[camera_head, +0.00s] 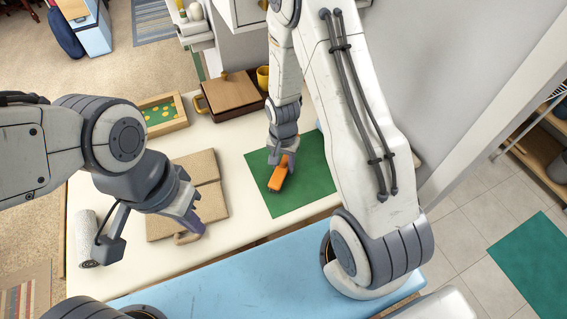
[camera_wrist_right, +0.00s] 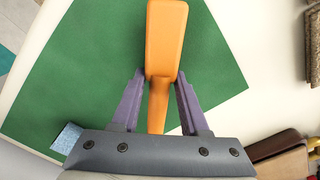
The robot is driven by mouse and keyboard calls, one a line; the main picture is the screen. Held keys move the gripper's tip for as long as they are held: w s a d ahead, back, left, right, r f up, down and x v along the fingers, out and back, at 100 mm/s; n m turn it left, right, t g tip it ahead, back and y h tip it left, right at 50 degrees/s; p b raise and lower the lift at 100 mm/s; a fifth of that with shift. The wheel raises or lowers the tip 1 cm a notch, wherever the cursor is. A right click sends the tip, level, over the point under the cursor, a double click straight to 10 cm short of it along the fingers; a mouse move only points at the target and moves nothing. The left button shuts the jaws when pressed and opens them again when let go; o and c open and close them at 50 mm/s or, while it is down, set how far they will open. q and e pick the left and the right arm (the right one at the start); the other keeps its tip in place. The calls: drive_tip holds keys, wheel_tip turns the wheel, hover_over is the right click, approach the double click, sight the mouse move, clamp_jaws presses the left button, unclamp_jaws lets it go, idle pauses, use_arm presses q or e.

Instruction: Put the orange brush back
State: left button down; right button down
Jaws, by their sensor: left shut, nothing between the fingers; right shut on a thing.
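The orange brush (camera_head: 278,175) is over the green mat (camera_head: 308,172) on the white table. My right gripper (camera_head: 283,157) is shut on the brush near its narrower handle. In the right wrist view the brush (camera_wrist_right: 166,42) points away between the two purple fingers of the gripper (camera_wrist_right: 159,82), with the green mat (camera_wrist_right: 75,70) behind it. I cannot tell whether the brush touches the mat. My left gripper (camera_head: 192,220) is shut and empty, above the brown board at the table's left part.
A brown folded board (camera_head: 208,190), a white roll (camera_head: 87,238), a shallow tray with yellow pieces (camera_head: 163,113), a brown box (camera_head: 232,94) and a yellow mug (camera_head: 263,78) are on the table (camera_head: 225,148). A blue surface (camera_head: 250,275) lies in front.

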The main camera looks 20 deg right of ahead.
drive_tip(key=shift+f, duration=0.3)
drive_tip(key=shift+c, duration=1.7)
unclamp_jaws()
wheel_tip(320, 180, up, 11)
drive_tip(key=shift+f+b, duration=0.2)
drive_tip(key=shift+b, duration=0.25)
drive_tip(key=s+a+r+n, duration=0.7)
drive_tip(key=a+r, duration=0.1)
drive_tip(key=a, duration=0.2)
drive_tip(key=s+a+r+n, duration=0.2)
drive_tip(key=s+n, duration=0.2)
drive_tip(key=s, duration=0.2)
drive_tip(key=s+a+r+n+y, duration=0.1)
drive_tip(key=s+a+r+n, duration=0.1)
drive_tip(key=s+n, duration=0.3)
drive_tip(key=shift+s+a+r, duration=0.15)
drive_tip(key=shift+s+r, duration=0.45)
drive_tip(key=shift+s, duration=0.5)
